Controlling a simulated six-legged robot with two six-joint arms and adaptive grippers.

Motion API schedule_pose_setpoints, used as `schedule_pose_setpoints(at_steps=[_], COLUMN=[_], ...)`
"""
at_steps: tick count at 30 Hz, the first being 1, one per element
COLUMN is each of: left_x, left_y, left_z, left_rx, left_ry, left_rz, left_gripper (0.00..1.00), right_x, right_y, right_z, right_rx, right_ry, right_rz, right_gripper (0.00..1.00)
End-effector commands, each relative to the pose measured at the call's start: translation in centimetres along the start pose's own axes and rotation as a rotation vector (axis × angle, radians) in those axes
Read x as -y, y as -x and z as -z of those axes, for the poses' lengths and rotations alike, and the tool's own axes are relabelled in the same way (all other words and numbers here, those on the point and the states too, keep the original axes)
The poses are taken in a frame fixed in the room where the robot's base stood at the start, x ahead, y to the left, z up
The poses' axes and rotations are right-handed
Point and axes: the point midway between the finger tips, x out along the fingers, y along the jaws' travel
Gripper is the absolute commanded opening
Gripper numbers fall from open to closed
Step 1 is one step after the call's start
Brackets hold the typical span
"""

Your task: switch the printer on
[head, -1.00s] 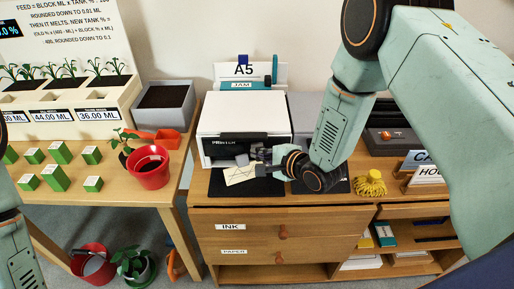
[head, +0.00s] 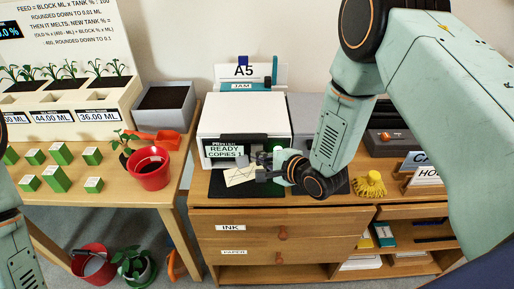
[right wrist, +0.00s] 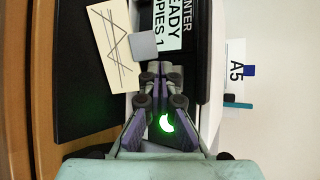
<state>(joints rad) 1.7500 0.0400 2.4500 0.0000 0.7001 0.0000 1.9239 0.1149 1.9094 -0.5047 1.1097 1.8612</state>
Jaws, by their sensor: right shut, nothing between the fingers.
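The printer (head: 243,115) is a white and black box on the wooden cabinet. Its front display (head: 224,152) is lit and reads "READY COPIES 1"; it also shows in the right wrist view (right wrist: 168,24). A green light (head: 278,149) glows on the printer's front, just above my right gripper; in the right wrist view the green glow (right wrist: 167,123) shows between the finger linkages. My right gripper (head: 259,168) is shut and empty, close in front of the printer. I cannot tell whether it touches the printer. My left gripper is out of view.
A sheet with drawn lines (head: 238,176) lies at the printer's front beside a small grey block (right wrist: 145,45). A yellow knobbed object (head: 370,184) stands to the right on the cabinet. A red pot (head: 149,169) is on the left table. A sign reads "A5" (head: 243,71).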

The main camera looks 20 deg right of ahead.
Motion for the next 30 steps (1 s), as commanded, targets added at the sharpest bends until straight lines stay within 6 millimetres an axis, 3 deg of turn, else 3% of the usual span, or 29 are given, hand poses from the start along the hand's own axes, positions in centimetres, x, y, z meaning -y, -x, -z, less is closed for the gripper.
schedule_pose_setpoints(at_steps=[10, 30], left_x=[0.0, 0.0], left_y=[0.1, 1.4], left_z=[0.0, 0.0], left_rx=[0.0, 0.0], left_ry=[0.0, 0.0], left_rz=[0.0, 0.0], left_gripper=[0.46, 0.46], right_x=[-0.2, -2.6], right_y=[0.2, 3.6], right_z=[-0.1, -2.6], right_rx=[0.0, 0.0], right_ry=[0.0, 0.0], right_rz=[-0.002, -0.001], right_gripper=[0.0, 0.0])
